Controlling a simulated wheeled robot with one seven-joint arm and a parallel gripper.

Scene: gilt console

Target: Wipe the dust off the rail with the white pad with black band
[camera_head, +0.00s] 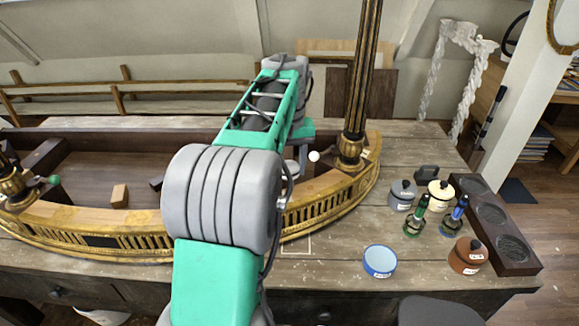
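The gilt rail (335,207) curves along the front of the wooden console, with a pierced gold band below its top. The middle of the rail is hidden behind my large grey and green arm. I cannot make out dust on it at this size. My gripper is hidden behind my arm. A small pale piece (291,166) and a white ball (314,156) show just right of the arm, over the console. I cannot tell whether the pale piece is the white pad, and no black band shows.
Right of the rail stand a blue bowl (380,262), lidded pots (402,196), green (416,218) and blue (454,217) bottles, a brown pot (467,257) and a dark tray (521,262). A fluted column (362,90) rises from the rail. A wooden block (119,196) lies inside the console.

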